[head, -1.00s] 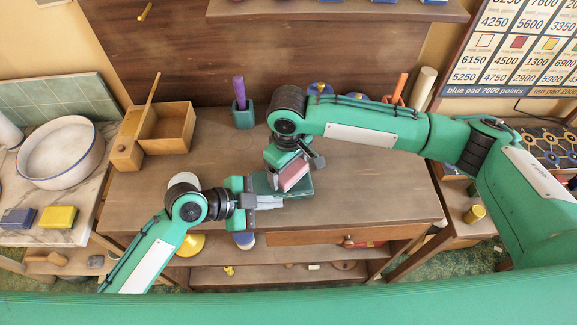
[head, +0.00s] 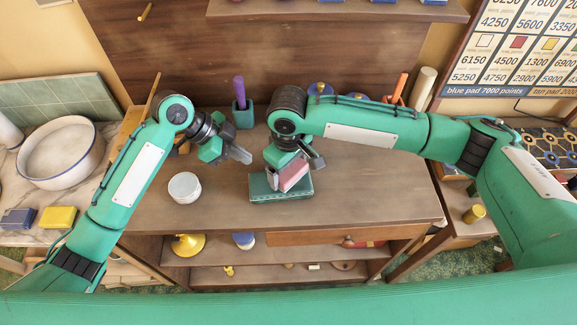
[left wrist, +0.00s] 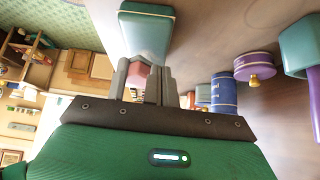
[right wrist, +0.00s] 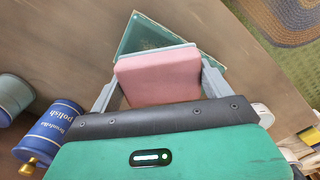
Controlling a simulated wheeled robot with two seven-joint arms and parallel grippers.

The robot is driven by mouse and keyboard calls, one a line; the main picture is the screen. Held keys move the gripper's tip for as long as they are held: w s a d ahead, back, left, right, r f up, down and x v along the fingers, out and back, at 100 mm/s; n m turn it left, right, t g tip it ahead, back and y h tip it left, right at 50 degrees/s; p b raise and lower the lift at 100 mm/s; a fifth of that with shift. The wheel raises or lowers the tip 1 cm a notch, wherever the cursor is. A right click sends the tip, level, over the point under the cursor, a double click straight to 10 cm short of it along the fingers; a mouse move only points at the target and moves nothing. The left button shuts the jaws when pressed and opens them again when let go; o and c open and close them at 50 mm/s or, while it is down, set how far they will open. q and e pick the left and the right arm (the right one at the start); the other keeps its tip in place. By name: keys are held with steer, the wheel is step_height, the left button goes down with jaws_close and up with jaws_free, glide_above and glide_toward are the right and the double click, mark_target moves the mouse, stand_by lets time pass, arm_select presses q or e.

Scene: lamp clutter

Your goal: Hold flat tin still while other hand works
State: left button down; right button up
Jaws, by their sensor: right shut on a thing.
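The flat tin (head: 281,195) is a closed dark green box lying flat on the brown table. It shows in the left wrist view (left wrist: 147,28) and, partly hidden by the pad, in the right wrist view (right wrist: 150,34). My right gripper (head: 289,176) is shut on a pink pad (right wrist: 158,78) with a grey edge. The pad is tilted over the tin's lid; I cannot tell if it touches. My left gripper (head: 240,155) is raised left of and behind the tin, apart from it.
A white cup (head: 185,187) stands left of the tin. A teal holder (head: 243,116) with a purple stick stands behind. A blue polish tin (right wrist: 55,128) shows in the right wrist view. The table's front and right are clear.

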mark_target(255, 175)
arm_select(q)
steer(key=shift+f, duration=2.3)
steer(key=shift+f, duration=0.65)
stand_by(0.5)
